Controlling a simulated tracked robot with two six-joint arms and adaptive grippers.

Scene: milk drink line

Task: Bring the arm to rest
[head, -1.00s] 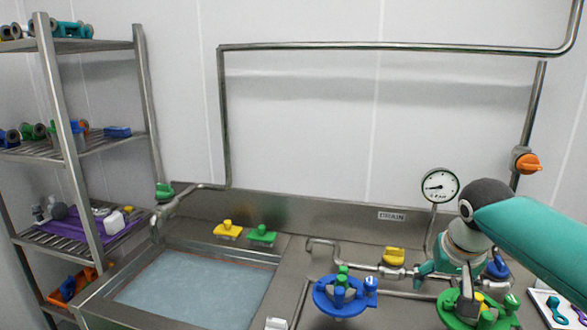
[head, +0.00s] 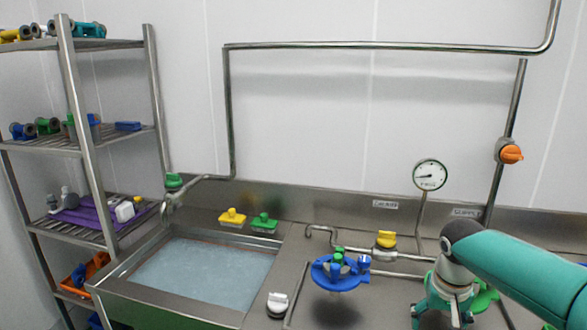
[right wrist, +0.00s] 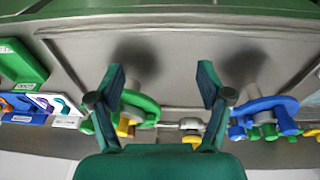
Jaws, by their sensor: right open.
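My right arm comes in from the right in the head view, with its teal gripper (head: 441,312) low over the steel worktop. The right wrist view shows the gripper (right wrist: 161,82) open, with nothing between its two fingers. The blue handwheel fitting (head: 338,272) stands to its left in the head view, apart from it. A green handwheel fitting (head: 486,299) is partly hidden behind the arm; it also shows in the right wrist view (right wrist: 143,105) beside one finger. My left gripper is not in view.
A sink (head: 200,275) of water is at the left, with a shelf rack (head: 88,150) beyond it. Yellow (head: 232,217) and green (head: 264,222) pieces sit behind the sink. A pressure gauge (head: 430,175) and an orange valve (head: 511,154) stand at the back right. A white-topped piece (head: 278,304) is near the sink.

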